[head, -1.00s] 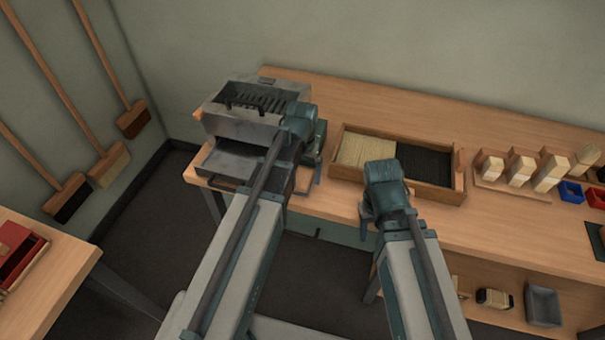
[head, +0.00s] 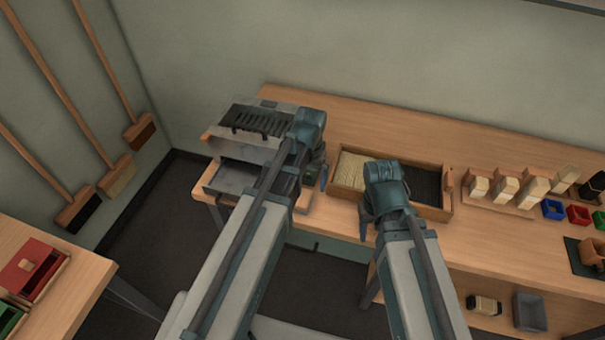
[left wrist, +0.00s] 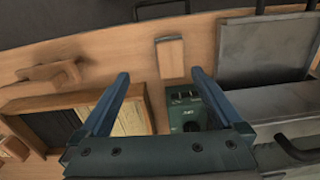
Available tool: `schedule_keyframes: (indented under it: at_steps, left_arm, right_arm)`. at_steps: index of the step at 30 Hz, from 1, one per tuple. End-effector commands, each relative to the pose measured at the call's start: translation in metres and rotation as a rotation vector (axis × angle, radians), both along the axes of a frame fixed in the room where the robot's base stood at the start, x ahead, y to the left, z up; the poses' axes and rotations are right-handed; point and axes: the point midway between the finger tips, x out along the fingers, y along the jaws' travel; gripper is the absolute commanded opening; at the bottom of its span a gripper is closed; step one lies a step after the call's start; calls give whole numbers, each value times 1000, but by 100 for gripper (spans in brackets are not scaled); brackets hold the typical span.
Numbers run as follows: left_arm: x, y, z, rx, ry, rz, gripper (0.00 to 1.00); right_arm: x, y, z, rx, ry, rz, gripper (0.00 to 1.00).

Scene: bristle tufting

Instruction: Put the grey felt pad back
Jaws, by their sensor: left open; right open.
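I cannot make out a grey felt pad for certain in either view. My left gripper (head: 312,182) is over the bench between the grey metal machine (head: 262,120) and the wooden tray (head: 349,205). In the left wrist view its two fingers (left wrist: 160,76) are spread with nothing between them. A wooden block (left wrist: 170,57) lies on the bench just beyond the fingertips, with a green control box (left wrist: 187,112) close by. My right gripper (head: 368,218) is in front of the wooden tray; its fingertips are mostly hidden by its wrist.
The machine has a flat grey metal tray (head: 231,178) at its front. The wooden tray holds pale and black bristles. Brush blocks (head: 505,188) and small blue (head: 553,209) and red (head: 578,214) bins stand at right. A grey bin (head: 531,312) sits on the lower shelf.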

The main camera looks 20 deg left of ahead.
Motion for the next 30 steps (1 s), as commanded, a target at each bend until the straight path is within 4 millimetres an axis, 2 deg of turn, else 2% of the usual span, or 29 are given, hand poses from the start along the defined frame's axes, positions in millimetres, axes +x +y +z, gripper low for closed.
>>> schedule_keyframes:
  at_steps: [1, 3, 6, 10, 14, 30]
  left_arm:
    - [-26, -18, 0, 11, 6, -44, 100]
    - [-54, -40, 0, 30, 14, -101, 100]
    - [-89, -62, 1, 58, 24, -172, 100]
    - [-117, -78, 1, 81, 30, -232, 100]
    - [-125, -83, 1, 91, 33, -253, 100]
    - [-124, -84, 1, 90, 33, -252, 100]
  right_arm:
    - [0, 0, 0, 0, 0, 0, 50]
    - [0, 0, 0, 0, 0, 0, 50]
    - [0, 0, 0, 0, 0, 0, 50]
    - [0, 0, 0, 0, 0, 0, 50]
    - [0, 0, 0, 0, 0, 0, 50]
    - [0, 0, 0, 0, 0, 0, 50]
